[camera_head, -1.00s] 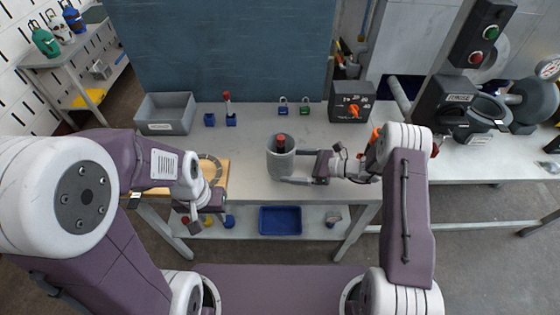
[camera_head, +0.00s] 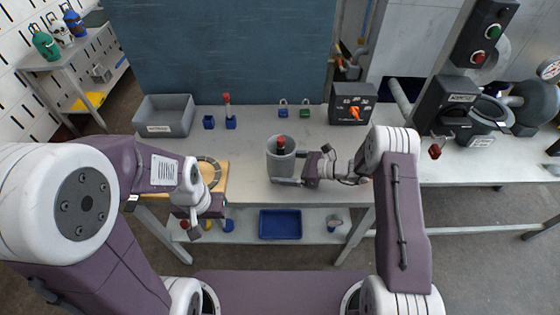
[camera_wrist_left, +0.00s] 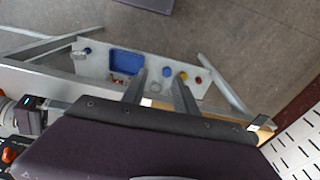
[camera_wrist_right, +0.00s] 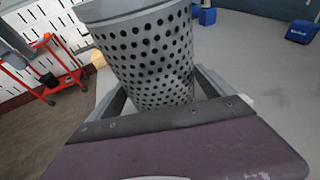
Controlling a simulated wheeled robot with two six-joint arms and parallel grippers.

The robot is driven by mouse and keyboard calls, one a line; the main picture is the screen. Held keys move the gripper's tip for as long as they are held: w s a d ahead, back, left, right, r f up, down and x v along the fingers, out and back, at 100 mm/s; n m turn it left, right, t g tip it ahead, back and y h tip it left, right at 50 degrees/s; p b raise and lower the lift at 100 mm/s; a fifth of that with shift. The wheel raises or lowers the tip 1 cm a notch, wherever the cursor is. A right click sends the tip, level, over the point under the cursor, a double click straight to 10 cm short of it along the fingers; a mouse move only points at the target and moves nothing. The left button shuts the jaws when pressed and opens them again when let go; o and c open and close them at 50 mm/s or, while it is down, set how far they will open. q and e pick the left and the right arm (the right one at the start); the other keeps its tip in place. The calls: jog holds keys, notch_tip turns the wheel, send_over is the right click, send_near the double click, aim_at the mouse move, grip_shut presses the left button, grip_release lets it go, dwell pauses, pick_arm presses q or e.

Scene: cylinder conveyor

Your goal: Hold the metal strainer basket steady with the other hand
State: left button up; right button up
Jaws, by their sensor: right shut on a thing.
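The metal strainer basket (camera_head: 281,162) is a grey cylinder, upright near the front edge of the table, with a dark, red-topped object (camera_head: 281,142) in its mouth. In the right wrist view the perforated basket (camera_wrist_right: 150,60) fills the space between the fingers. My right gripper (camera_head: 290,166) comes from the right and is shut on the basket's side. My left gripper (camera_head: 197,228) hangs low at the left, in front of the table edge, away from the basket. In the left wrist view its fingers (camera_wrist_left: 160,88) are apart with nothing between them.
A grey bin (camera_head: 166,116), blue blocks and two padlocks stand at the back of the table (camera_head: 255,125). A black box with an orange knob (camera_head: 352,103) is at the back right. A wooden board (camera_head: 214,185) lies at the left front. A blue tray (camera_head: 281,224) sits on the lower shelf.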

pick_arm(q)
jog(key=w+d+r+n+g, duration=0.1)
jog(key=w+d+r+n, duration=0.1)
jog(key=w+r+n, duration=0.55)
jog(key=w+d+r+n, duration=0.3)
jog(key=w+r+n, duration=0.4)
jog(key=w+r, duration=0.15)
send_over(280, 154)
jog(key=w, duration=0.1)
jog(key=f, duration=0.5)
jog(key=shift+w+a, duration=0.15)
jog(key=shift+a, duration=0.05)
jog(key=shift+d+f+m, duration=0.1)
jog(key=shift+d+m, duration=0.1)
jog(key=shift+m, duration=0.05)
notch_tip(280, 154, down, 12)
jog(key=shift+r, duration=0.1)
